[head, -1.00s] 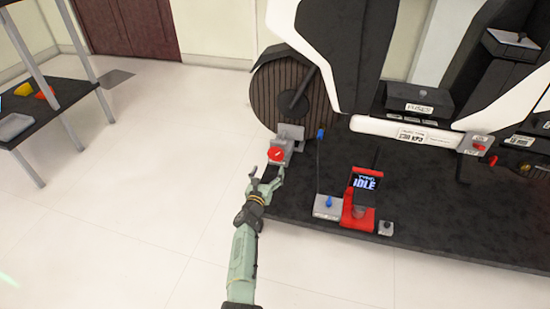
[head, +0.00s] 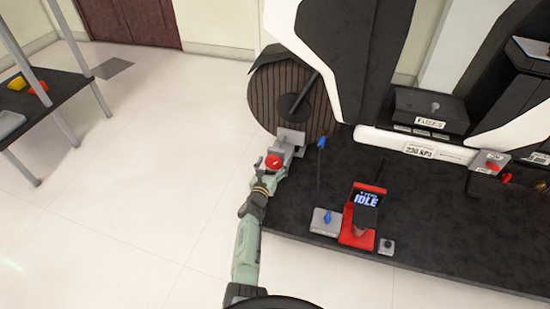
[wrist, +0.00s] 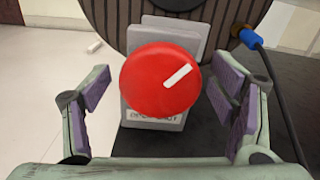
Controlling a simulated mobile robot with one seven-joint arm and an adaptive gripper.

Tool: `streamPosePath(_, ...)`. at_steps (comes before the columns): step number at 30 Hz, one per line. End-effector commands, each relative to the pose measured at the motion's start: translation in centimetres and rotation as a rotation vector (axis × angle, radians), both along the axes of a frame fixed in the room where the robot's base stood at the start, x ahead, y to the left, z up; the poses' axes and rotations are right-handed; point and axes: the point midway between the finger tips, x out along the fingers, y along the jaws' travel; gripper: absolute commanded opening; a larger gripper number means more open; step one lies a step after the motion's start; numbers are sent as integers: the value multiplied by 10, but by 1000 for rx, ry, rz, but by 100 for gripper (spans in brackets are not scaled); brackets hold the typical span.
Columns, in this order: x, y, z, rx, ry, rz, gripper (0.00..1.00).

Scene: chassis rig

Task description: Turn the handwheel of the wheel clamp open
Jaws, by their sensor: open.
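The red handwheel (wrist: 150,88), a round disc with a white mark, faces the camera in the wrist view. The mark slants up to the right. It sits on the grey wheel clamp (wrist: 165,138), whose label is partly hidden by the handwheel. In the head view the red handwheel (head: 273,162) shows on the clamp (head: 291,138) beside the dark wheel. My gripper (wrist: 165,95) is open, with a purple-padded finger on each side of the handwheel. Both fingers look apart from it. In the head view my gripper (head: 268,178) is right at the handwheel.
The dark ribbed wheel (head: 270,92) stands behind the clamp. A blue-ended cable (head: 321,142) hangs to the right of it. A red stand with an IDLE screen (head: 360,215) is on the black platform (head: 440,245).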

Motion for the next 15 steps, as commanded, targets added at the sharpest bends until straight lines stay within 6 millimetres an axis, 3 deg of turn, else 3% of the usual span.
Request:
streamPosePath(8, 0, 0, 0, 0, 0, 0, 78)
streamPosePath(15, 0, 0, 0, 0, 0, 0, 63)
